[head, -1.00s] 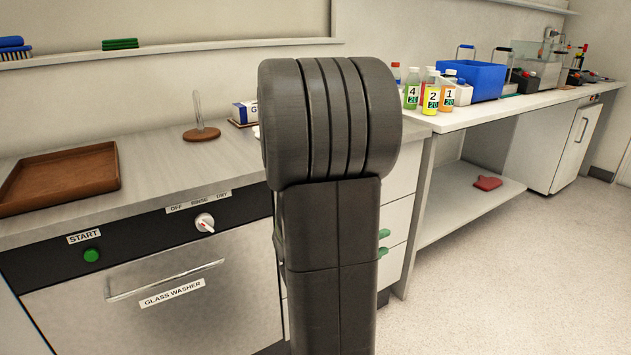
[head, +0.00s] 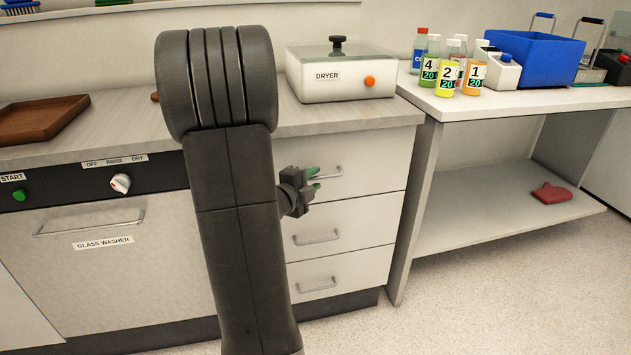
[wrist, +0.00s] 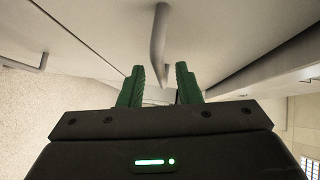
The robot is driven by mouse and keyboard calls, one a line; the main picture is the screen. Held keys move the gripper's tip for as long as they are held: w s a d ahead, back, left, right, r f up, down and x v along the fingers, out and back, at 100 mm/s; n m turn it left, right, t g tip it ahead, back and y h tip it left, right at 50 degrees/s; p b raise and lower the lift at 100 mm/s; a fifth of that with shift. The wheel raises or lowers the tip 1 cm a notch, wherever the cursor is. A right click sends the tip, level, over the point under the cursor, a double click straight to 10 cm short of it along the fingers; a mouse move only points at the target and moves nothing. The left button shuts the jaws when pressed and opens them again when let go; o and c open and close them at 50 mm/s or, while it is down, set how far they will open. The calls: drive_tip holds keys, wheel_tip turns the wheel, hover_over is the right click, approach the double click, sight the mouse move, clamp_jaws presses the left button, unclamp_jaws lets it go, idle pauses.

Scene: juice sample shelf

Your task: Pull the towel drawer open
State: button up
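A white cabinet under the counter has three drawers: top (head: 375,165), middle (head: 365,225) and bottom (head: 350,272), each with a metal bar handle. All look closed, and no towel label is legible, so I cannot tell which is the towel drawer. My gripper (head: 314,179), with green fingertips, is at the top drawer's handle (head: 334,172). In the wrist view my gripper (wrist: 159,78) is open, and a handle (wrist: 158,45) lies ahead, lined up with the gap between the fingers. I cannot tell whether they touch. My arm hides the cabinet's left side.
A dryer (head: 342,75) sits on the counter above the drawers. The glass washer (head: 120,265) is to the left. To the right, a table (head: 480,108) bears numbered bottles and a blue crate (head: 533,60), with a red item (head: 551,193) on its lower shelf. Open floor lies in front.

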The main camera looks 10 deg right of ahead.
drive_tip(key=shift+x, duration=0.8)
clamp_jaws()
drive_tip(key=shift+s, duration=0.1)
